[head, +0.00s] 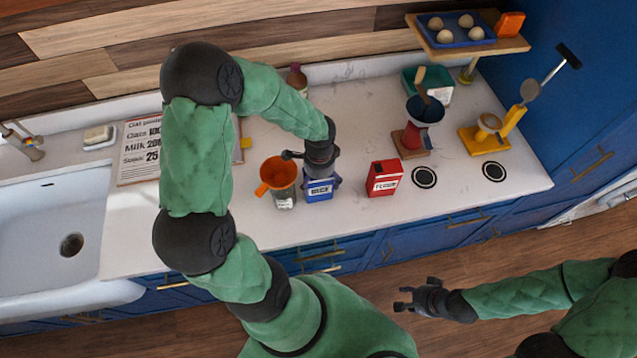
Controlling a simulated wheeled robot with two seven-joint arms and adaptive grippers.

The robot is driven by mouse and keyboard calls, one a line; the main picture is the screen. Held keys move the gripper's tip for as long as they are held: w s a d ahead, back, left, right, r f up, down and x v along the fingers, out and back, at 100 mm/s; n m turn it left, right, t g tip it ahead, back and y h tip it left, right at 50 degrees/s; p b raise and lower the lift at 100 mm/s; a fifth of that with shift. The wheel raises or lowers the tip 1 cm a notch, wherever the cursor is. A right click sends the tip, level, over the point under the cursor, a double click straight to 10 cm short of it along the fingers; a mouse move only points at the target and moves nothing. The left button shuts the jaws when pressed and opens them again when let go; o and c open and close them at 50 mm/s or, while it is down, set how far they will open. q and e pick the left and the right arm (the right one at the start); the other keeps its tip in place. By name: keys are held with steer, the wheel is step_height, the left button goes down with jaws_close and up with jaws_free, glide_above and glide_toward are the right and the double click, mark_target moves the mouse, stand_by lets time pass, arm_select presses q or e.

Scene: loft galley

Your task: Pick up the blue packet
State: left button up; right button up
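The blue packet (319,190) stands upright on the white counter, with a pale label on its front. My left gripper (318,172) comes down over it from above. Its fingers are at the packet's top and sides and partly hide it. I cannot tell whether the fingers press on the packet or only stand around it. My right gripper (405,300) is open and empty, low in front of the cabinets, well away from the packet.
An orange funnel (276,174) on a glass jar (284,199) stands close left of the packet. A red packet (384,178) stands to the right. Further right are a red grinder (412,138) and a yellow device (487,135). The sink (50,220) is far left.

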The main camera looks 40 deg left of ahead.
arm_select(q)
steer(key=shift+r, duration=0.1)
steer(key=c, duration=1.2)
